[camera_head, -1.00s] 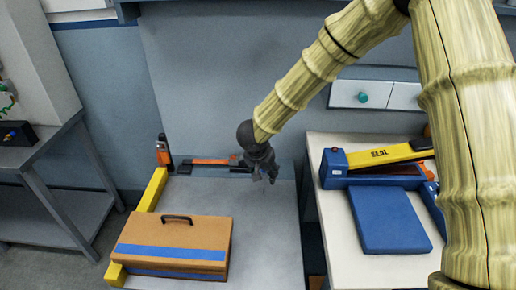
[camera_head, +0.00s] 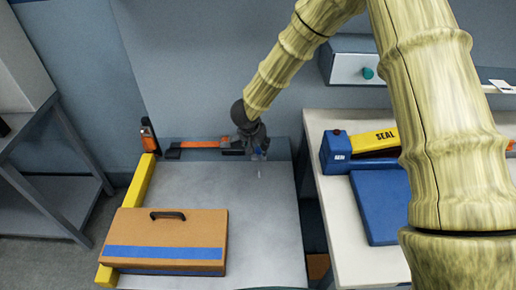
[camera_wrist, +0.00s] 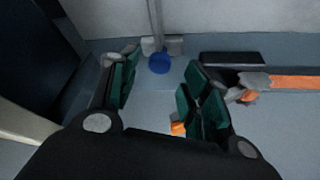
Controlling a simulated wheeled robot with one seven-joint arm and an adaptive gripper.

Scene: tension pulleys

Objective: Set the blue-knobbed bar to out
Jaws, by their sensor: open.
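The blue knob (camera_wrist: 159,62) shows in the wrist view at the end of a thin grey bar (camera_wrist: 155,22) between pale brackets by the back wall. It appears beyond the gap between my gripper's fingertips, not held. In the head view the bar is mostly hidden behind my gripper (camera_head: 259,157), which hangs over the back right of the grey table. In the wrist view my gripper (camera_wrist: 160,82) is open, with one dark green padded finger left of the knob and one right of it. I cannot tell whether a finger touches the bar.
An orange bar (camera_head: 201,144) lies along the back, left of my gripper. A brown case (camera_head: 165,228) and yellow rail (camera_head: 139,195) are on the left. A bag sealer (camera_head: 372,142) and blue panel (camera_head: 380,205) fill the right table. The grey table's middle (camera_head: 245,200) is clear.

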